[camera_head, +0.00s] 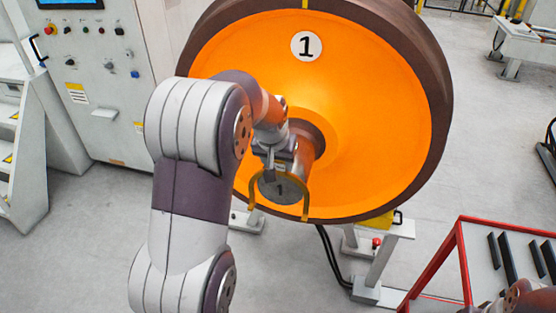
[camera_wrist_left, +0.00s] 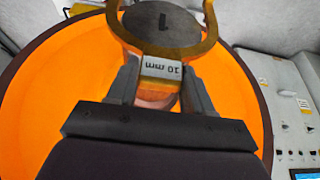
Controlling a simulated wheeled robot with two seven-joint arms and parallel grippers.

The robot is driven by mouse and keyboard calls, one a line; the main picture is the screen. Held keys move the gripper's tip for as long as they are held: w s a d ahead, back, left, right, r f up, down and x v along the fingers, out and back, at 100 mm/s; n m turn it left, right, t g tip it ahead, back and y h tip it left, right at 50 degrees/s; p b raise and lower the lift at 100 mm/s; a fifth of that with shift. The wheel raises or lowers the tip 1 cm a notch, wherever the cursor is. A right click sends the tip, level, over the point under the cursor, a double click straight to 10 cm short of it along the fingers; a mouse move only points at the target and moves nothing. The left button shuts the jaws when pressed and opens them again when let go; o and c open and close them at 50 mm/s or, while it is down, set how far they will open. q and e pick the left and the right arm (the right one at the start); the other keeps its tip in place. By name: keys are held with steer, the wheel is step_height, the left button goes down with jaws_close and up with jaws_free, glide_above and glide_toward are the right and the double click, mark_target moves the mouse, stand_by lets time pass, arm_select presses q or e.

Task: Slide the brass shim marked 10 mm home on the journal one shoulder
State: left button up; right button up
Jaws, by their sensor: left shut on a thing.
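The brass shim (camera_wrist_left: 212,30) is a U-shaped fork with a pale tag (camera_wrist_left: 161,68) reading 10 mm, upside down in the wrist view. My left gripper (camera_wrist_left: 160,84) is shut on its tag end. That round face also shows between the prongs in the wrist view (camera_wrist_left: 160,24). The shoulder behind is hidden, and I cannot tell how deep the shim sits. My right gripper is not in view.
The large orange wheel (camera_head: 375,130) marked 1, with a dark rim, stands right behind my left gripper. A grey control cabinet (camera_head: 105,85) is at the left. A red-edged tray (camera_head: 463,262) with dark bars is at the lower right.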

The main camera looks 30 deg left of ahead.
arm_select(q)
steer(key=shift+w+a+r+p, duration=0.1)
steer(key=shift+w+a+p, duration=0.2)
steer(key=shift+w+p, duration=0.75)
steer(key=shift+w+a+f+p, duration=0.1)
steer(key=shift+w+a+p, duration=0.3)
steer(key=shift+w, duration=1.3)
steer(key=shift+w+a+r+p, duration=0.1)
steer(key=shift+w+a+p, duration=0.15)
steer(key=shift+w+p, duration=0.85)
steer(key=shift+w+a+p, duration=0.3)
steer(key=shift+w+p, duration=0.4)
steer(key=shift+w, duration=0.6)
steer(key=shift+w+a+p, duration=0.3)
steer(key=shift+w+p, duration=0.4)
steer(key=shift+w, duration=0.6)
steer(key=shift+w+a+p, duration=0.3)
steer(key=shift+w+p, duration=0.4)
steer(key=shift+w, duration=0.6)
steer(key=shift+w+a, duration=0.1)
steer(key=shift+w, duration=0.25)
steer(key=shift+w+a+p, duration=0.15)
steer(key=shift+w+p, duration=0.5)
steer(key=shift+p, duration=0.1)
steer(key=o, duration=1.2)
steer(key=shift+s, duration=0.1)
